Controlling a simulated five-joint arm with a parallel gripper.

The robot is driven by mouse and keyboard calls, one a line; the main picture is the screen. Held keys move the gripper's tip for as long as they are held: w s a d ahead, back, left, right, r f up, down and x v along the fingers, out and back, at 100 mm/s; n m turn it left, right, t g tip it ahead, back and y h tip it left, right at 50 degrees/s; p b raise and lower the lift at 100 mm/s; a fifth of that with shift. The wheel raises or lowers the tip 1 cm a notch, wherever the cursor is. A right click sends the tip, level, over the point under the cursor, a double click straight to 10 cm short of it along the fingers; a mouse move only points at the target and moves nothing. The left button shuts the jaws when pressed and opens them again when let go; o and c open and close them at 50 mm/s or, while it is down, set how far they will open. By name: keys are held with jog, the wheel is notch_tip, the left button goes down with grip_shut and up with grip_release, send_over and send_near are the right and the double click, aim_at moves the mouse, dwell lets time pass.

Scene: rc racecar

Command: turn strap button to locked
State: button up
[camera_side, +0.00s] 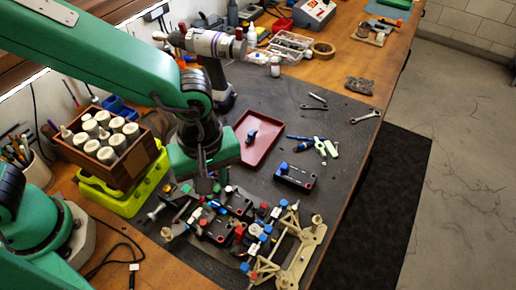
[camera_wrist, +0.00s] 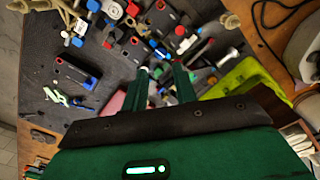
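The partly built racecar (camera_side: 218,228) lies on the dark mat in front of my gripper, with black blocks, red, blue and white small parts, and a beige frame (camera_side: 305,248) at its right end. I cannot tell for sure which small part is the strap button, or its setting. In the wrist view, a black block (camera_wrist: 160,18) and another black block (camera_wrist: 138,50) of the car lie beyond the fingertips. My gripper (camera_wrist: 161,72) is open, its two green fingers apart, with nothing clearly held between them. In the side view my gripper (camera_side: 207,186) is above the car's back edge.
A separate black block (camera_side: 295,177) lies right of the car. A red tray (camera_side: 252,140) is behind it. A lime-green tray (camera_side: 118,192) under a wooden box of white bottles (camera_side: 105,137) stands close on the left. Pens and wrenches lie at back right; some mat is clear there.

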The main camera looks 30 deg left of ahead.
aim_at(216, 203)
jog(key=shift+f, duration=3.6)
grip_shut()
